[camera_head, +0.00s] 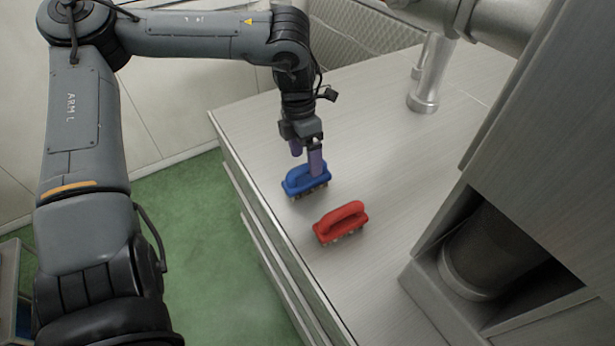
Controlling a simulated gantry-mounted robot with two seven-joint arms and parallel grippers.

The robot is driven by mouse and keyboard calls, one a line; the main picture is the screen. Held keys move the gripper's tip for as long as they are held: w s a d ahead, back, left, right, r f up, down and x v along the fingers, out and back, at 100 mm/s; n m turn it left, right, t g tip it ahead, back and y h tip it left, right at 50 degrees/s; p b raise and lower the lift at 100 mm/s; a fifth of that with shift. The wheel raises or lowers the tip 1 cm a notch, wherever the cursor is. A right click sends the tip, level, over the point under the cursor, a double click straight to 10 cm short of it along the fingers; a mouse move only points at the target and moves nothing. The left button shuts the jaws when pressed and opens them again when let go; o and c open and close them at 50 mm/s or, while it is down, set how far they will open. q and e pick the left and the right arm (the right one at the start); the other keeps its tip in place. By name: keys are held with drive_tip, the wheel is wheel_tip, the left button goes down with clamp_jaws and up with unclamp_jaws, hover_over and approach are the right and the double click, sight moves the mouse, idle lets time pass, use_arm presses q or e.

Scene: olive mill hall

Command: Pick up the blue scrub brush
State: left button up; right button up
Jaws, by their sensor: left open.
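The blue scrub brush (294,184) rests bristles down on the grey counter (400,150), near its left edge. My left gripper (307,162) points down from above at the brush, its purple fingers apart. One finger overlaps the blue handle in the picture; the other shows behind it, at the upper left. I cannot tell whether either finger touches the brush. Part of the brush handle is hidden by the near finger. My right gripper does not show.
A red scrub brush (341,222) stands just in front and to the right of the blue one. A metal pipe post (425,85) rises at the back. A grey machine housing (550,150) bounds the right side. The counter drops to a green floor (200,240) on the left.

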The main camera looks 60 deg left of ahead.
sight(305, 176)
use_arm(q)
drive_tip(key=f, duration=0.1)
drive_tip(key=f+p, duration=0.2)
drive_tip(key=f, duration=0.1)
drive_tip(key=shift+s+d, duration=0.3)
drive_tip(key=shift+d, duration=0.05)
drive_tip(key=shift+w+d+f, duration=0.1)
drive_tip(key=shift+f, duration=0.6)
drive_tip(key=c, duration=1.3)
drive_tip(key=shift+o, duration=0.2)
